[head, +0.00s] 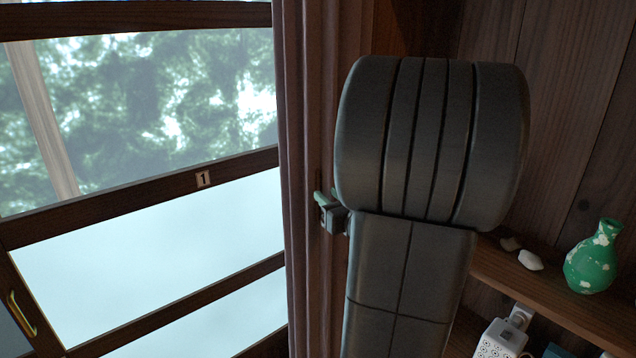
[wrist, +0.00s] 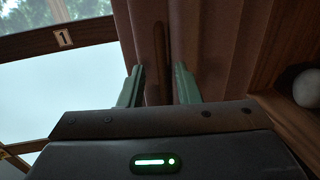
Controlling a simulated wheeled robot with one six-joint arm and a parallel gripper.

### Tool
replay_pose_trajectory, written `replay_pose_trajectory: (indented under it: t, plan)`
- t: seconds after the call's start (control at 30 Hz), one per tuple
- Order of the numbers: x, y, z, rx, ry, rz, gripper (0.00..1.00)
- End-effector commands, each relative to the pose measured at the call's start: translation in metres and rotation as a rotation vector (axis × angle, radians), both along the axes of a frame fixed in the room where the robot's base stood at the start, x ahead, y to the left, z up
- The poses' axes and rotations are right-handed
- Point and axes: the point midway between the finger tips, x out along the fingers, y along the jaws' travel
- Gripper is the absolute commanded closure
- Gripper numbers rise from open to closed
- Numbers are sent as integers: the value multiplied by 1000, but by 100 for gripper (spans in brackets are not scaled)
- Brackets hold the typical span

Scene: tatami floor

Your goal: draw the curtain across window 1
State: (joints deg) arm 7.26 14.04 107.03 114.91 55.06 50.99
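Window 1 (head: 150,230) has a small plate marked 1 (head: 203,179) on its dark wooden crossbar; the plate also shows in the wrist view (wrist: 63,39). The brown curtain (head: 303,120) hangs gathered at the window's right edge, leaving the glass in view uncovered. In the wrist view, a dark wooden pull (wrist: 160,40) runs along the curtain (wrist: 210,45). My gripper (wrist: 159,68) is open, its green fingers apart on either side of the pull's line. Whether they touch the pull or cloth I cannot tell. In the head view, my arm hides most of the gripper (head: 328,203).
A wooden shelf (head: 560,312) at right bears a green vase (head: 594,258) and pale stones (head: 530,260). A white perforated object (head: 500,340) stands below. A brass handle (head: 22,312) is on the window frame at lower left. A pale round object (wrist: 307,88) is right of my gripper.

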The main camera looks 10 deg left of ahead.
Motion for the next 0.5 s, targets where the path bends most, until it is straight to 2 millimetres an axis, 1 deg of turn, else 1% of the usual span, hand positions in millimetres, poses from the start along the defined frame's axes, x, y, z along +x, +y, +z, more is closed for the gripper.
replay_pose_trajectory:
  t: [0.03,0.2,0.3,0.5]
  plan:
    - [8,9,1,0,3,6,70]
    - [30,28,0,-1,2,4,70]
    - [39,34,1,0,1,2,70]
    - [48,42,0,0,0,1,70]
